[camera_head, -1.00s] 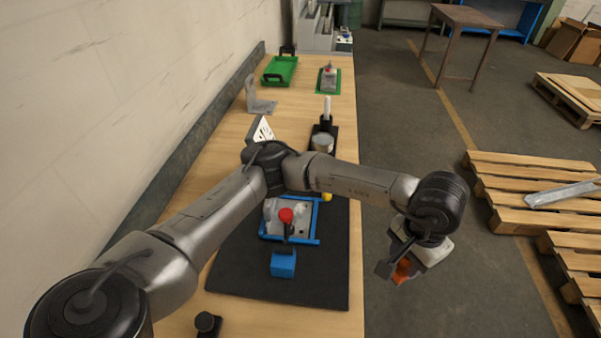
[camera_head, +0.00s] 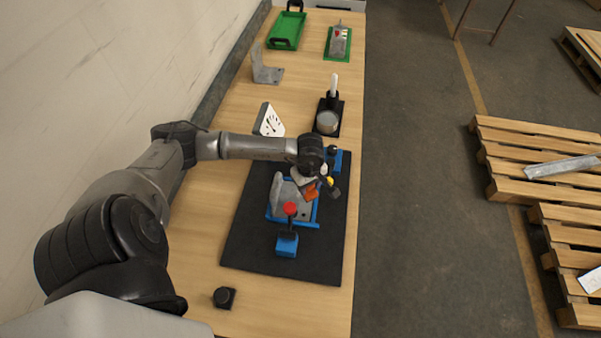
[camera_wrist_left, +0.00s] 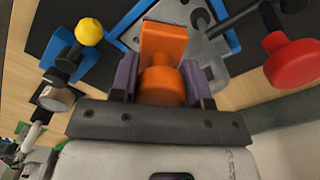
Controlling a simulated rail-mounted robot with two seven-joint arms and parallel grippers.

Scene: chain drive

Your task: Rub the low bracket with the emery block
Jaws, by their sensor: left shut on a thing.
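My left gripper (camera_head: 317,186) is shut on the orange emery block (camera_head: 311,195), whose handle sits between the two fingers in the left wrist view (camera_wrist_left: 163,52). The block is over the right part of a grey metal bracket (camera_head: 279,192), apparently the low bracket, held in a blue fixture (camera_head: 309,223). The bracket has an upright flange at the left and a flat plate with holes, partly visible in the wrist view (camera_wrist_left: 176,10). The arm and block hide part of the plate. I cannot tell whether the block touches it. My right gripper is not in view.
A red-knobbed clamp (camera_head: 290,208) stands at the fixture's near side; a yellow knob (camera_wrist_left: 88,32) is at its far side. Both stand close to the gripper. A black mat (camera_head: 250,250) lies below. Farther back are another grey bracket (camera_head: 264,68) and a green tray (camera_head: 286,31).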

